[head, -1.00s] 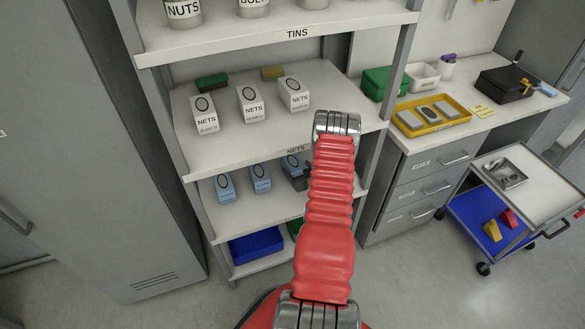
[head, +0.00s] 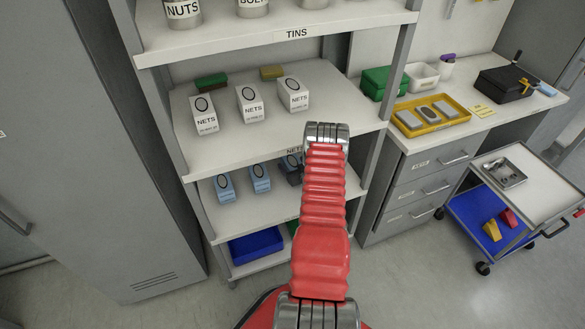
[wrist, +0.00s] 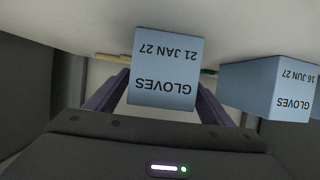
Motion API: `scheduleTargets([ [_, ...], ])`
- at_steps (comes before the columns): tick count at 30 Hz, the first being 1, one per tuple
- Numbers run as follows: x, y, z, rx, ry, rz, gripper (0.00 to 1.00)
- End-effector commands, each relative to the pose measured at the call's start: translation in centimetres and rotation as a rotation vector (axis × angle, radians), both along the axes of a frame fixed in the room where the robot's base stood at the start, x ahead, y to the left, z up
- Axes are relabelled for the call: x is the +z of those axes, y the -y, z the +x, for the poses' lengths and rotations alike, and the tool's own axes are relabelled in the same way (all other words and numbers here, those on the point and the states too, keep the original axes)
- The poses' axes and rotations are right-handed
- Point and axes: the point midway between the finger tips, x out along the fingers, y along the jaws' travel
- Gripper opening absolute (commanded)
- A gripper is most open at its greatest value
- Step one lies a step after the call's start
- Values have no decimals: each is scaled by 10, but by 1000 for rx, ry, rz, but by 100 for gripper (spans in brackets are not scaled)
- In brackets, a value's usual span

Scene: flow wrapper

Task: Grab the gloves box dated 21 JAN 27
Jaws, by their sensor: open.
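The light blue gloves box dated 21 JAN 27 (wrist: 165,68) fills the middle of the wrist view, its print upside down. My gripper (wrist: 158,92) is open, with one dark finger showing on each side of the box's lower part. Whether the fingers touch it is not clear. In the head view, the rightmost blue box (head: 290,161) on the lower shelf is partly hidden by my gripper and arm. Two more blue boxes, left (head: 225,187) and middle (head: 260,178), stand beside it; their dates are unreadable there.
White NETS boxes (head: 249,103) stand on the shelf (head: 228,152) above, close over my gripper. A blue bin (head: 256,246) sits on the bottom shelf. A shelf post (head: 371,165) rises right of my arm. A trolley (head: 505,205) stands at the right.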

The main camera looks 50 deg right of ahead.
Motion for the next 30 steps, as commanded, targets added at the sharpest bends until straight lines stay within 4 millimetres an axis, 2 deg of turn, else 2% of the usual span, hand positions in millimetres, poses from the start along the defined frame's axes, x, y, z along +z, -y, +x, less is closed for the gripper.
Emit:
scheduleTargets([
  [18,-1,1,4,1,0,0,75],
  [30,-1,1,4,1,0,0,48],
])
